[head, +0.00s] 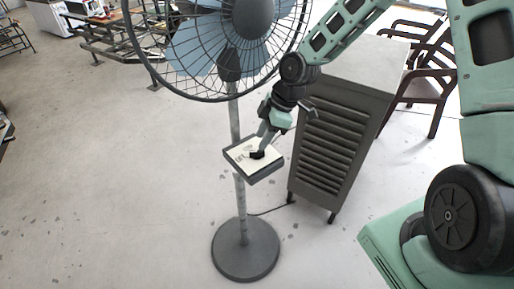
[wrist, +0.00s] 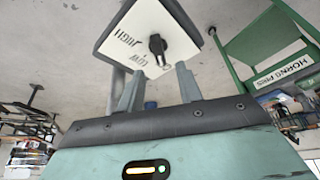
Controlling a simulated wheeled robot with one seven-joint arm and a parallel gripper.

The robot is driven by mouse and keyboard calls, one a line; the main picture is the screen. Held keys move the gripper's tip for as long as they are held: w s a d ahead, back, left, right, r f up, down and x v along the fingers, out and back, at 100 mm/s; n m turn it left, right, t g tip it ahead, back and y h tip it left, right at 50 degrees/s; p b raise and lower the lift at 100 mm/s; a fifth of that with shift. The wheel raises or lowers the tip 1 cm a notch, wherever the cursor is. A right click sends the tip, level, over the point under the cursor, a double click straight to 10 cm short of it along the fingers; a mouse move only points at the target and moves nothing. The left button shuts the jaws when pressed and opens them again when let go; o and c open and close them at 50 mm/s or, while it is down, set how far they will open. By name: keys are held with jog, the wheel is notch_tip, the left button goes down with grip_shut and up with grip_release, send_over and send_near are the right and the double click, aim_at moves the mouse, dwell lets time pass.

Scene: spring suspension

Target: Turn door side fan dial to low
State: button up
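The pedestal fan (head: 236,215) stands upright on a round base. Its control box (head: 255,160) is on the pole, with a white face carrying a dark dial. In the wrist view the dial (wrist: 157,45) is a black knob on the white panel (wrist: 150,25), with HIGH and LOW lettering beside it. My gripper (wrist: 158,80) is open, its two fingers apart just below the knob in the picture. The fingertips appear close to the panel's lower edge, and nothing is between them. In the head view my gripper (head: 262,148) is at the box and hides part of its face.
A grey louvred cabinet (head: 325,140) stands right of the fan, with dark chairs (head: 425,75) behind it. A picnic-style table (head: 115,35) is at the back left. The concrete floor (head: 100,180) at left is mostly clear. A cable lies near the fan base.

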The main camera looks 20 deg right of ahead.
aim_at(255, 152)
jog(key=shift+x, duration=2.6)
grip_shut()
